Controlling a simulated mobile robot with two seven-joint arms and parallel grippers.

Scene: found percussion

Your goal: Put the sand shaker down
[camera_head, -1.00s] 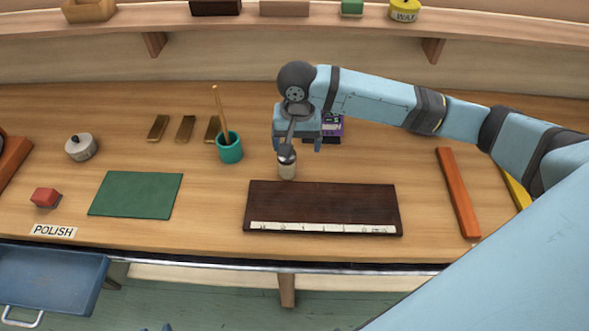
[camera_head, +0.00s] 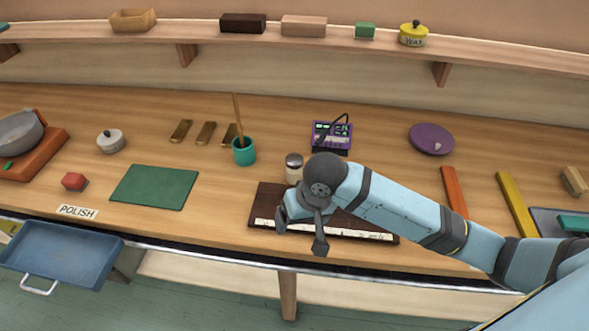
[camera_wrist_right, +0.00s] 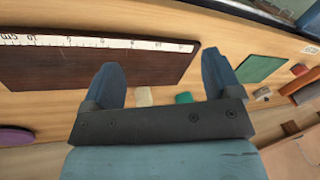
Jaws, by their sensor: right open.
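The sand shaker (camera_head: 293,172), a small pale jar with a dark grey cap, stands upright on the bench just behind the dark brown board (camera_head: 268,200). My right gripper (camera_head: 301,233) is open and empty, in front of the shaker and above the board, apart from the shaker. In the right wrist view the open fingers (camera_wrist_right: 162,68) show the board (camera_wrist_right: 95,68) beyond them. A pale piece that looks like the shaker (camera_wrist_right: 144,96) shows low between them, partly hidden by the gripper body. My left gripper is not in view.
A teal cup with a stick (camera_head: 244,152) stands left of the shaker, and a purple device (camera_head: 331,136) lies behind it. A green mat (camera_head: 154,187) lies to the left. Orange (camera_head: 454,191) and yellow (camera_head: 515,206) bars lie right. The bench between cup and board is clear.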

